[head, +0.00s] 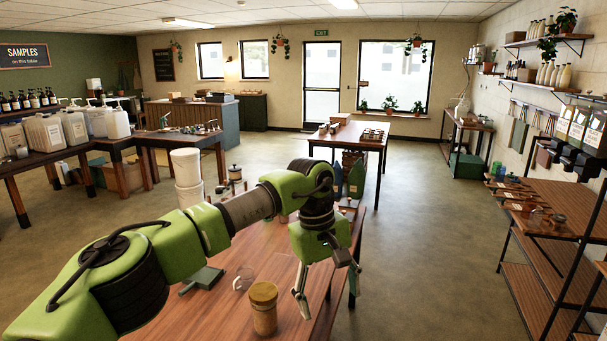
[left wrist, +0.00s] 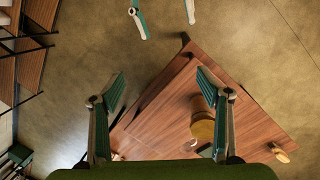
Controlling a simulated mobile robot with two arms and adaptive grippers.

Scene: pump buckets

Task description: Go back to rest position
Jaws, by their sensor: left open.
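My left gripper (head: 328,284) is green and dark grey, hanging fingers down over the right edge of a wooden table (head: 225,312) in the head view. Its fingers are apart with nothing between them. In the left wrist view my left gripper (left wrist: 160,95) is also open and empty. Two more teal-and-white fingertips, which look like my right gripper (left wrist: 164,18), stand apart at the top edge there, with nothing between them. The right gripper is not in the head view.
A wooden-lidded jar (head: 263,308) stands on the table close to the left gripper, and shows in the left wrist view (left wrist: 202,122). A clear glass (head: 243,280) and a green block (head: 202,279) are nearby. White buckets (head: 186,166) are stacked beyond. Open floor (head: 420,240) lies right.

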